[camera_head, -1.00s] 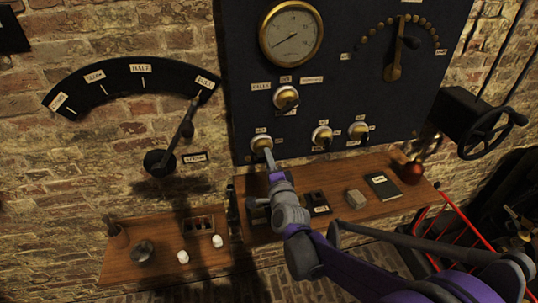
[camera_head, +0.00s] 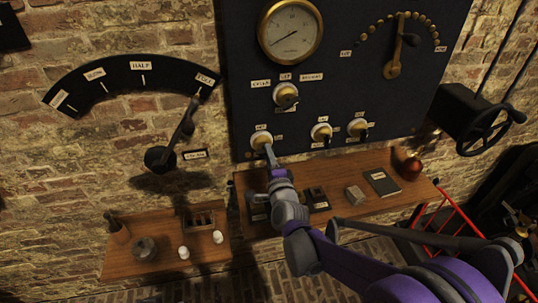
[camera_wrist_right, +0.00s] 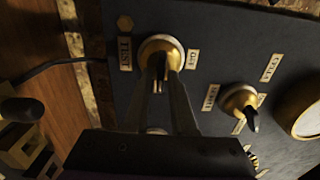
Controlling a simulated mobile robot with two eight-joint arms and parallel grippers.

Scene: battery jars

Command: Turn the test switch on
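The test switch (camera_wrist_right: 160,50) is a brass rotary switch with a dark lever, between small labels reading TEST and OUT in the right wrist view. In the head view the switch (camera_head: 260,140) is the lower left one on the dark panel. My right gripper (camera_wrist_right: 159,72) reaches the switch, with its fingertips close on both sides of the lever; they look closed on it. In the head view this gripper (camera_head: 270,152) hides part of the lever, so its exact angle is hard to read. My left gripper is not in view.
The dark panel (camera_head: 360,90) also carries a gauge (camera_head: 290,32), another switch (camera_head: 286,95) above and two more (camera_head: 321,132) (camera_head: 358,128) to the right. A wooden shelf (camera_head: 345,207) with small items juts out below. A large lever (camera_head: 183,125) stands on the left wall.

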